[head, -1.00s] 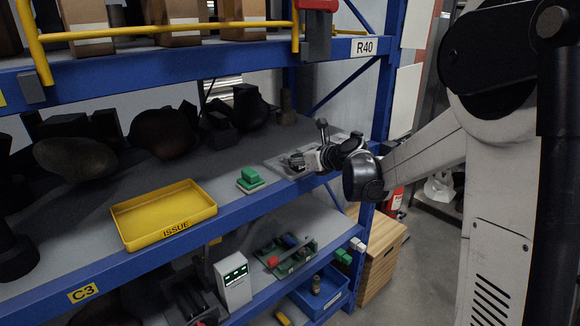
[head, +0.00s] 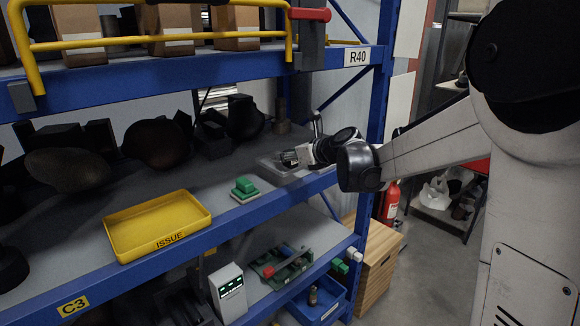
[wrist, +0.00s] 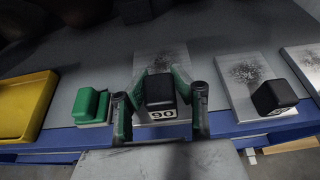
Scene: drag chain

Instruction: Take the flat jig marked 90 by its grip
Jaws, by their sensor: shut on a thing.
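The flat jig marked 90 is a light metal plate (wrist: 160,62) with a dark etched patch and a black block grip (wrist: 160,92). The white 90 label shows on the grip's near face. My gripper (wrist: 160,86) has its two green-lined fingers on either side of this grip and is shut on it. In the head view my gripper (head: 291,157) is at the right end of the middle shelf, low over the plate; the grip is mostly hidden there. I cannot tell whether the plate is still resting on the shelf.
Another plate with a black grip (wrist: 273,97) lies close to the right. A green block (head: 244,187) on a light base sits to the left, then the yellow ISSUE tray (head: 158,225). Dark rounded objects (head: 157,143) line the back. A blue upright (head: 377,100) stands right.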

